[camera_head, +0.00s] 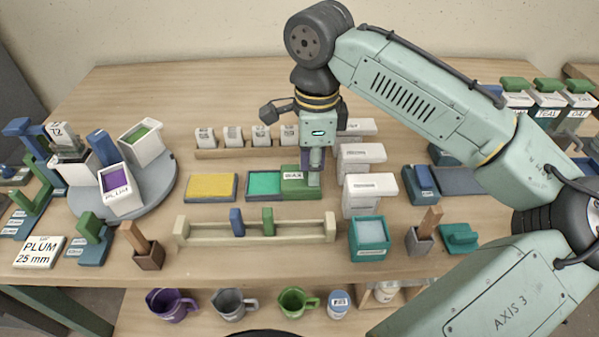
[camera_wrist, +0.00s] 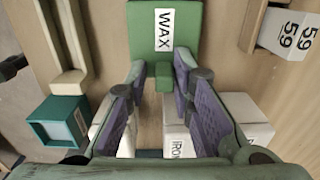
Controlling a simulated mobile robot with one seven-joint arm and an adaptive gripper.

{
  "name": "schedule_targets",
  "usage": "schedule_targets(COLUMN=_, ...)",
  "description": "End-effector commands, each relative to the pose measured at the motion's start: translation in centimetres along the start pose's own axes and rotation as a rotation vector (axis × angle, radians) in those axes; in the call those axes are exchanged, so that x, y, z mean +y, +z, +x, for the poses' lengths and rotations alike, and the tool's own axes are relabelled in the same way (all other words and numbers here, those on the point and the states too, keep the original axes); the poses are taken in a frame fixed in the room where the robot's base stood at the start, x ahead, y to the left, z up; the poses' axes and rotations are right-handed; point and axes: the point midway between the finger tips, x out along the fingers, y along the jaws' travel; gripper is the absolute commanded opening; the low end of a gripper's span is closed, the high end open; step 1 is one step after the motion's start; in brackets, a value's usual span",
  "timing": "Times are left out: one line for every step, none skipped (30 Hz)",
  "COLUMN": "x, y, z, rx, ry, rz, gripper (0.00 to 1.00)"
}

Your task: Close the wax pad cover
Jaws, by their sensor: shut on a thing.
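The wax pad (camera_head: 264,184) is a bright green rectangle in a dark frame near the middle of the table, with its surface bare. Its green cover (camera_head: 293,188) sits at the pad's right end, off most of the pad. In the wrist view the cover (camera_wrist: 145,40) bears a white label reading WAX, and a small green tab (camera_wrist: 164,78) juts from its edge. My gripper (camera_head: 315,163) is over the cover's right part. In the wrist view my gripper's (camera_wrist: 163,74) purple-padded fingers are closed on both sides of that tab. The cover's underside is hidden.
A yellow pad (camera_head: 212,187) lies left of the wax pad. A rail with blue and green pieces (camera_head: 252,230) stands in front. White blocks (camera_head: 368,190) stand close on the right, and small labelled blocks (camera_head: 233,137) line up behind. A teal box (camera_head: 370,238) is at front right.

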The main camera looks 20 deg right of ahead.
Motion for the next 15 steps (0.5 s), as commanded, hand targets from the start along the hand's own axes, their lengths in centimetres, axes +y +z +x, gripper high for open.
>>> schedule_targets(x=0.0, y=0.0, z=0.8, rx=0.000, ry=0.007, rz=0.000, gripper=0.01)
schedule_targets(x=0.0, y=0.0, z=0.8, rx=0.000, ry=0.006, rz=0.000, gripper=0.00)
schedule_targets(x=0.0, y=0.0, z=0.8, rx=0.000, ry=0.005, rz=0.000, gripper=0.00)
schedule_targets(x=-0.1, y=0.0, z=0.8, rx=-0.001, ry=0.005, rz=0.000, gripper=0.00)
schedule_targets(x=-0.1, y=0.0, z=0.8, rx=-0.001, ry=0.005, rz=0.000, gripper=0.00)
schedule_targets(x=-0.1, y=0.0, z=0.8, rx=-0.001, ry=0.004, rz=0.000, gripper=0.00)
schedule_targets(x=-0.1, y=0.1, z=0.8, rx=-0.001, ry=0.004, rz=0.000, gripper=0.00)
schedule_targets(x=-0.1, y=0.1, z=0.8, rx=-0.001, ry=0.003, rz=0.000, gripper=0.00)
schedule_targets(x=-0.1, y=0.2, z=0.7, rx=-0.001, ry=0.003, rz=0.000, gripper=0.00)
schedule_targets(x=-0.1, y=0.4, z=0.7, rx=-0.001, ry=0.003, rz=-0.001, gripper=0.00)
schedule_targets(x=-0.1, y=0.6, z=0.7, rx=-0.001, ry=0.002, rz=-0.002, gripper=0.00)
schedule_targets(x=-0.2, y=0.8, z=0.7, rx=-0.001, ry=0.002, rz=-0.002, gripper=0.00)
schedule_targets(x=-0.2, y=1.0, z=0.7, rx=-0.001, ry=0.002, rz=-0.002, gripper=0.00)
schedule_targets(x=-0.2, y=1.2, z=0.7, rx=-0.001, ry=0.002, rz=-0.001, gripper=0.00)
schedule_targets(x=-0.2, y=1.5, z=0.7, rx=-0.001, ry=0.002, rz=-0.001, gripper=0.00)
